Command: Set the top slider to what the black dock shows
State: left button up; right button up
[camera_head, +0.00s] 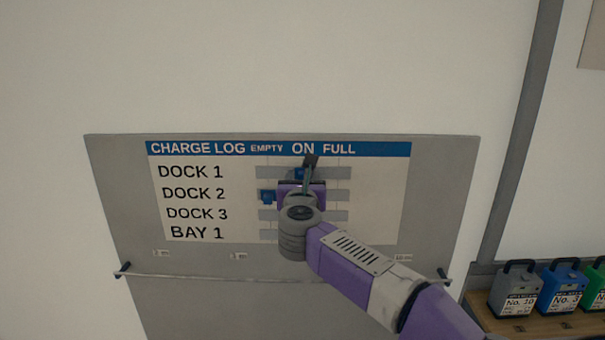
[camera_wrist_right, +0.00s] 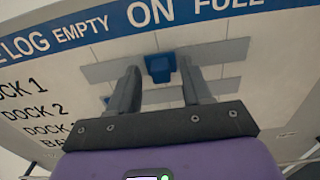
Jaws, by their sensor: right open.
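The grey charge log board (camera_head: 110,190) hangs on the wall, with rows DOCK 1, DOCK 2, DOCK 3 and BAY 1 under columns EMPTY, ON and FULL. The top slider (camera_head: 299,173), a blue block in the DOCK 1 row, is under ON and partly hidden by my gripper. My right gripper (camera_head: 309,166) is open in front of it. In the right wrist view, the slider (camera_wrist_right: 160,67) shows between and just beyond the two fingertips; I cannot tell whether they touch it. No black dock is in view. My left gripper is not in view.
Another blue slider (camera_head: 266,197) is in the DOCK 2 row under EMPTY. My right arm hides parts of the lower rows. A thin rail (camera_head: 190,276) crosses the board below them. A grey battery (camera_head: 514,292) and a blue one (camera_head: 560,290) stand on a wooden shelf at right.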

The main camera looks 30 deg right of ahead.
jog(key=shift+w+d, duration=0.3)
jog(key=shift+w, duration=0.1)
jog(key=shift+c, duration=0.5)
grip_shut()
